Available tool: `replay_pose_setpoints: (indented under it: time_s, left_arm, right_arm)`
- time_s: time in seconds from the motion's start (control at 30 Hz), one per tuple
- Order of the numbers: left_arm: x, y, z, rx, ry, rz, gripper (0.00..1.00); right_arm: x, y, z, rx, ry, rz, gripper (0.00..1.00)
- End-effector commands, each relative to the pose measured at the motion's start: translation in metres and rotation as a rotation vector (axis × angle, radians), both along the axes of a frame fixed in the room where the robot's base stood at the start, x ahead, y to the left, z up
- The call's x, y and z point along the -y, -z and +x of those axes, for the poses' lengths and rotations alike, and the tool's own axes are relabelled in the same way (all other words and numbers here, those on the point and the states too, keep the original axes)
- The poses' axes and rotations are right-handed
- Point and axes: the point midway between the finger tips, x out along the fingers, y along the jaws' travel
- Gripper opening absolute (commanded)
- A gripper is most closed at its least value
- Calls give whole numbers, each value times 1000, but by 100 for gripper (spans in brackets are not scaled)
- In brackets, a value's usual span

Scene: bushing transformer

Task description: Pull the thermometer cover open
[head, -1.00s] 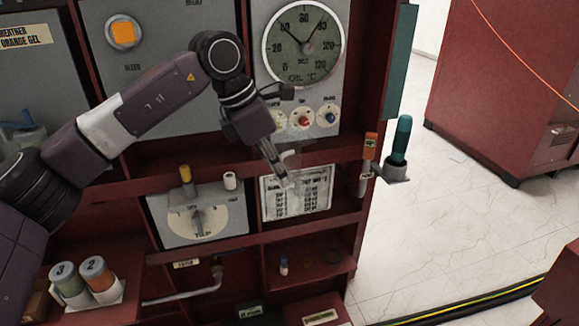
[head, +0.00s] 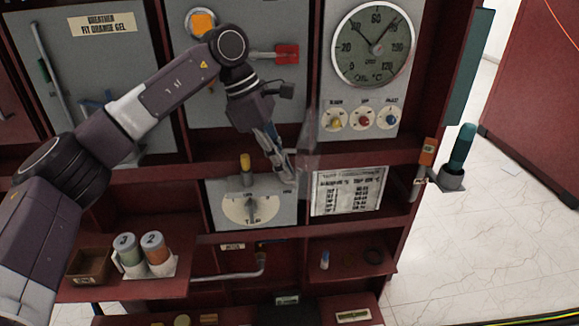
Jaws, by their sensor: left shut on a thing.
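The thermometer cover (head: 309,146) is a clear, faintly grey pane. It stands out from the panel edge-on, left of the white chart (head: 346,190) with printed rows, and no longer lies flat over it. My left gripper (head: 284,168) is shut at the pane's left side, apparently on its small handle; the fingers hide the exact contact. The round thermometer dial (head: 373,45) is above, with its needles showing. My right gripper is not in view.
A grey tap dial box (head: 250,208) with a yellow knob (head: 245,162) sits just left of the chart. Three small knobs (head: 365,120) are above. A green-handled tool (head: 462,147) stands in a holder at right. Numbered cans (head: 153,247) stand at lower left.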

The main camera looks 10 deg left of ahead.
Motion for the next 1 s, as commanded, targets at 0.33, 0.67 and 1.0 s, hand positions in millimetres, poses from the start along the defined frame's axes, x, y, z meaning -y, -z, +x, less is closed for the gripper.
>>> replay_pose_setpoints:
  time_s: [0.33,0.67,1.0]
  left_arm:
    - [-1,-2,1,4,-3,-3,0]
    - [-1,-1,1,2,-2,-1,24]
    - [-7,-18,1,3,-2,-2,24]
  right_arm:
    - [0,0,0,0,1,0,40]
    - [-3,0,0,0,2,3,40]
    - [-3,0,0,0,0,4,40]
